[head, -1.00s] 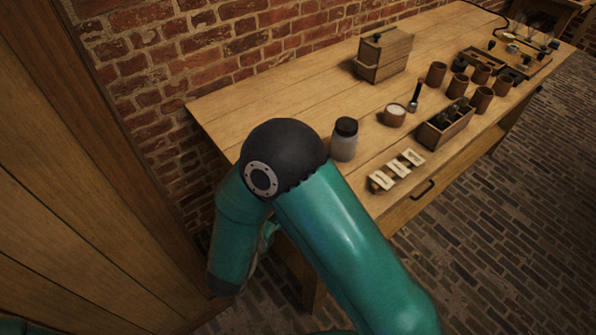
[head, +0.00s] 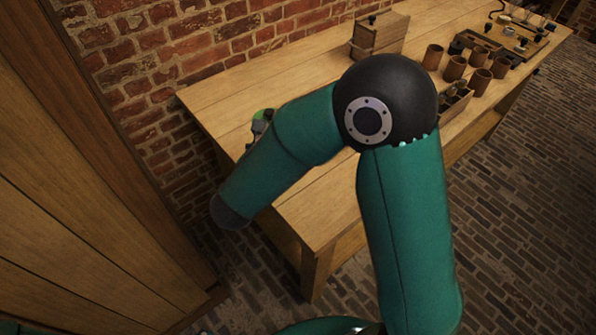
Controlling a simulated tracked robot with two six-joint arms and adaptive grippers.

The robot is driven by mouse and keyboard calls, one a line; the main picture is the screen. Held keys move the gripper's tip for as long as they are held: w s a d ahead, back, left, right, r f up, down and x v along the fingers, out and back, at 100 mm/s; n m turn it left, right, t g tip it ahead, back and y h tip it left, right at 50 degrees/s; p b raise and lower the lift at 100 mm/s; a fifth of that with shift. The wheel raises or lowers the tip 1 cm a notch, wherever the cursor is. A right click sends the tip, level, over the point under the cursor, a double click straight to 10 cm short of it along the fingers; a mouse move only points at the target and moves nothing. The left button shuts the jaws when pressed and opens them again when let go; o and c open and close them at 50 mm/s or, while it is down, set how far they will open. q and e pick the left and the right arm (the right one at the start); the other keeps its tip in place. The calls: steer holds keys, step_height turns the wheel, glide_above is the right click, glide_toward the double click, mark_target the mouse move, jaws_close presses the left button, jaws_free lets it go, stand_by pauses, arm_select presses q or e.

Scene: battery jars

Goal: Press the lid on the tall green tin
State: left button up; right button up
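No whole tall green tin shows in the head view. A small light-green patch (head: 262,113) shows above the far edge of my forearm, over the left part of the bench; I cannot tell whether it is the tin or its lid. Dark and grey parts beside it look like a piece of my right gripper (head: 258,127), mostly hidden behind the teal forearm. Its fingertips are not clear, so I cannot tell whether it is open, shut or holding anything. My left gripper is not in view.
The wooden bench (head: 225,98) runs along a brick wall (head: 150,60). A wooden box (head: 378,38) stands at the back. Several brown cups (head: 455,68) and a tray (head: 484,46) are to the right. My arm covers the bench middle. The bench's left corner looks clear.

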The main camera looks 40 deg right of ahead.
steer(key=d+r+n+t+y+b, duration=0.1)
steer(key=d+r, duration=0.5)
steer(key=r, duration=0.4)
steer(key=shift+d+r+b, duration=0.2)
steer(key=shift+d+b, duration=0.1)
steer(key=shift+d, duration=0.1)
step_height(320, 180, down, 15)
steer(key=b, duration=0.3)
steer(key=shift+f, duration=0.4)
steer(key=shift+f+b, duration=0.35)
steer(key=shift+f, duration=1.75)
